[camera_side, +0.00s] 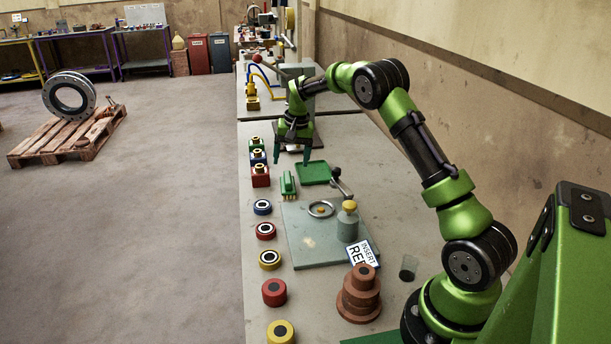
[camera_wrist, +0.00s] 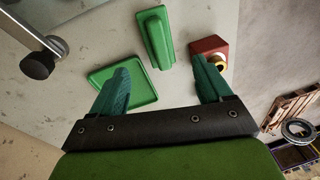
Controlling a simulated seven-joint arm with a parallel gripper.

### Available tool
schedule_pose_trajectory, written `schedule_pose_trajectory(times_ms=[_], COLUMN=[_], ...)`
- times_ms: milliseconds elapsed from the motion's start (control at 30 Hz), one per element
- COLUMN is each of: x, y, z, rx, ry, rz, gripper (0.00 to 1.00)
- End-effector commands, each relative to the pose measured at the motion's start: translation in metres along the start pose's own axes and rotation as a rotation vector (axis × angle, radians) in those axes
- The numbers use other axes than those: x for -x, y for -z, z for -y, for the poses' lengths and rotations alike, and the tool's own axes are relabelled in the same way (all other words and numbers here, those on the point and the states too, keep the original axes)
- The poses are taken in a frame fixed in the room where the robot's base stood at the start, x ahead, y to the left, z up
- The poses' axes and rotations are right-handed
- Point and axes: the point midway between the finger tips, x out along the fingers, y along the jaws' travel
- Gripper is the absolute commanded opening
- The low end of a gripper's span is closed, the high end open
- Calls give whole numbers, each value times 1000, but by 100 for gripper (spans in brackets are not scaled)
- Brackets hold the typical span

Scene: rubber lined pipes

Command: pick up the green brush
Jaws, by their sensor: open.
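The green brush (camera_side: 288,185) lies on the workbench, left of a square green tray (camera_side: 314,173) in the side view. In the wrist view the brush (camera_wrist: 156,37) is at top centre, beyond the fingertips and between their lines. The green tray (camera_wrist: 125,86) lies partly behind the left finger there. My gripper (camera_side: 292,158) hangs over the bench just behind the brush and tray. In the wrist view my gripper (camera_wrist: 161,72) has its two green fingers wide apart with nothing between them. The brush's bristles are hardly visible.
A red block (camera_wrist: 208,47) stands close by the right finger; it is the nearest of the stacked coloured blocks (camera_side: 260,175). A black-knobbed lever (camera_side: 338,175) is right of the tray. A grey plate (camera_side: 310,248) carries a ring and a yellow-topped weight. Several coloured rings line the bench's left edge.

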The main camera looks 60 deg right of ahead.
Motion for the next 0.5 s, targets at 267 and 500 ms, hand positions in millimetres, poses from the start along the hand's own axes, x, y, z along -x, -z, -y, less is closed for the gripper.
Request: schedule_pose_trajectory(times_ms=[267,500], x=[-33,-62], y=[0,-6], z=[0,-3], rx=[-1,-1], ry=[1,-1], rz=[1,4], gripper=[78,78])
